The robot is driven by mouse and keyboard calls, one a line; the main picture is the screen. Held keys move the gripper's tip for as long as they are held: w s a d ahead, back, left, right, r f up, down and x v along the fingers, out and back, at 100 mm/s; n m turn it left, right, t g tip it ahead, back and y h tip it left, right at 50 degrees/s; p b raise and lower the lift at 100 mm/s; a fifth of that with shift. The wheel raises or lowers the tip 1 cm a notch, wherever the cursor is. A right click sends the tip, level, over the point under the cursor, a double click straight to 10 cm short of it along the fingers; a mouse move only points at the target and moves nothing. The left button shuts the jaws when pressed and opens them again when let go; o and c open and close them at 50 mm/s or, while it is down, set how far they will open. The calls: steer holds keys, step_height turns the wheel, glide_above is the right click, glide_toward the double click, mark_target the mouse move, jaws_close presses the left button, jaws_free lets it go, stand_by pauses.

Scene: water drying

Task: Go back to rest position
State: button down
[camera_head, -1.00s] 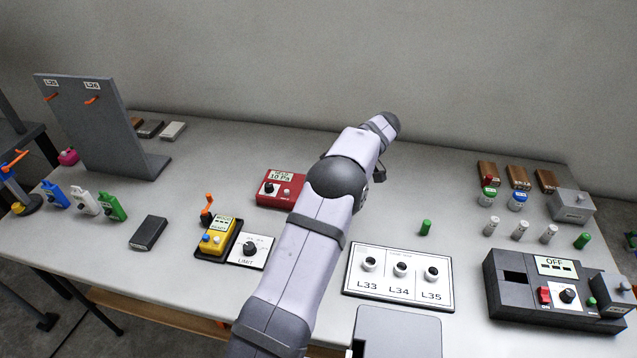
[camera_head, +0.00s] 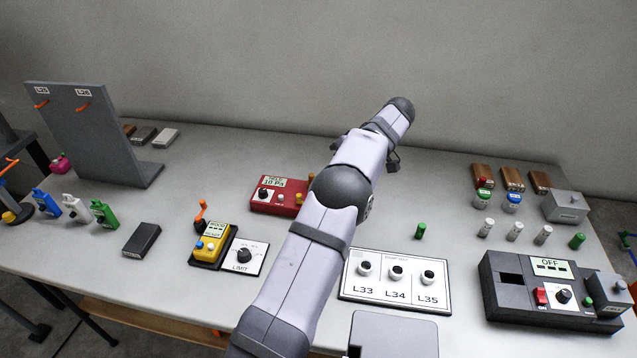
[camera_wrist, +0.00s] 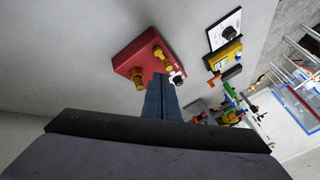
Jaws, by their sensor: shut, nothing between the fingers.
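My gripper shows in the wrist view (camera_wrist: 160,98) with its dark fingers shut together and nothing between them. In the head view my arm reaches across the middle of the table, and its end is largely hidden behind my own wrist links. The red box (camera_head: 277,195) with a 10 Pa display lies left of my arm in the head view. The same red box (camera_wrist: 137,58) is beyond my fingertips in the wrist view, with brass fittings on its side. I cannot tell how far my fingertips are from it.
A white panel (camera_head: 395,296) with L33, L34 and L35 sockets lies right of my arm. A black device (camera_head: 540,312) reading OFF is at the right. A yellow meter (camera_head: 213,240) stands left. A grey upright board (camera_head: 90,130) stands at the far left. The back middle is clear.

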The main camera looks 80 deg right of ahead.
steer(key=shift+s+r, duration=0.35)
steer(key=shift+r, duration=0.1)
steer(key=w+a+r+n+g+y+p, duration=0.1)
steer(key=w+a, duration=0.3)
steer(key=w, duration=0.5)
steer(key=w+a+r+g+y+p, duration=0.1)
steer(key=w+a+r+p, duration=0.15)
steer(key=w, duration=0.75)
steer(key=w+a+n+g+p, duration=0.1)
steer(key=w+a+g, duration=0.1)
steer(key=w+a, duration=0.55)
steer(key=w+a+n+g+p, duration=0.1)
steer(key=w+a, duration=0.4)
steer(key=a, duration=0.5)
steer(key=a+r+n+g+p, duration=0.1)
steer(key=a+n+g+p, duration=0.15)
steer(key=a, duration=1.55)
steer(key=s+a+n+h+p, duration=0.1)
steer(key=s+a, duration=0.3)
steer(key=a, duration=0.2)
steer(key=s+a+f+n+h+p, duration=0.1)
steer(key=s+a+n, duration=0.1)
steer(key=s+a, duration=0.2)
steer(key=a, duration=0.3)
steer(key=shift+f, duration=0.2)
